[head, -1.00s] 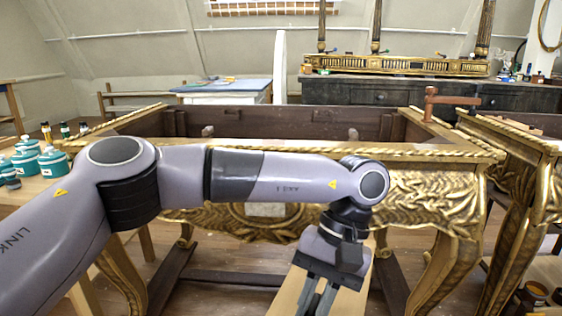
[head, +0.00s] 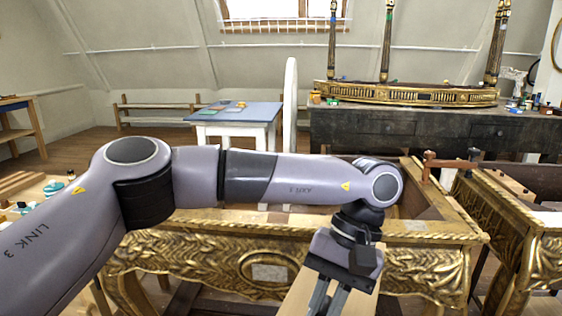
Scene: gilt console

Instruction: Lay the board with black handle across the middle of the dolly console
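The gilt console (head: 190,252) with carved gold front and open wooden frame stands ahead of me, partly hidden behind my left arm. My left gripper (head: 328,301) points down in front of the console's right half, at the bottom of the head view. A pale wooden board (head: 298,295) shows around and behind its fingers and keeps its place relative to them. The fingertips and the board's lower part are cut off by the picture edge, and I cannot make out a black handle. My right gripper is not in view.
A brown clamp (head: 450,163) stands on the console's back right corner. A second gilt piece (head: 520,245) stands close on the right. A dark workbench (head: 400,132) and a blue-topped table (head: 236,112) are behind. Jars stand on a bench at the left.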

